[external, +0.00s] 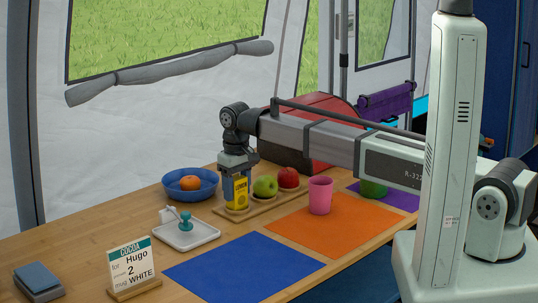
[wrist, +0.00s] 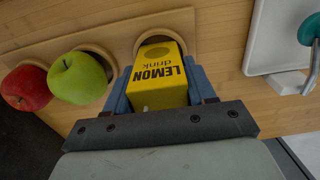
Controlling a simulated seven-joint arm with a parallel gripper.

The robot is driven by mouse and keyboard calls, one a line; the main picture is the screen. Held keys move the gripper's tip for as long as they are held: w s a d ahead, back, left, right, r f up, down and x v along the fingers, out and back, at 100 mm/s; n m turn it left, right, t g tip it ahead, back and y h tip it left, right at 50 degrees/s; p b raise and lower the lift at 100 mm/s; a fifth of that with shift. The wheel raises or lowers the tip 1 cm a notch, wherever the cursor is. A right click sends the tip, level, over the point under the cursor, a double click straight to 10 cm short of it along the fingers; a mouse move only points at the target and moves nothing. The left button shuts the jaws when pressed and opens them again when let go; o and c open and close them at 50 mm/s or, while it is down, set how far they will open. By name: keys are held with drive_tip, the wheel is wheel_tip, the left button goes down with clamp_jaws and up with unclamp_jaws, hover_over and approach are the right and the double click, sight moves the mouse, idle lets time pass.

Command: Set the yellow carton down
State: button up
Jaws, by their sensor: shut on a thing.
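The yellow lemon drink carton (external: 241,191) is upright between the fingers of my gripper (external: 236,187). In the wrist view the carton (wrist: 160,80) has a blue finger on each side, and my gripper (wrist: 160,95) is shut on it. Its lower end is at the end recess of a wooden board (external: 262,204). The recess rim shows around the carton in the wrist view; I cannot tell whether its base touches the bottom. A green apple (external: 265,186) and a red apple (external: 288,177) sit in the board's other recesses.
A blue bowl (external: 205,187) with an orange stands behind left. A white tray (external: 180,238) with a teal-handled item is at front left. A pink mug (external: 320,195) stands on the orange mat (external: 350,231). The blue mat (external: 245,268) is clear. A "COCOA" sign (external: 133,267) stands in front.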

drive_tip(key=o, duration=1)
drive_tip(key=shift+r, duration=0.1)
wheel_tip(320, 180, up, 13)
idle(0.6)
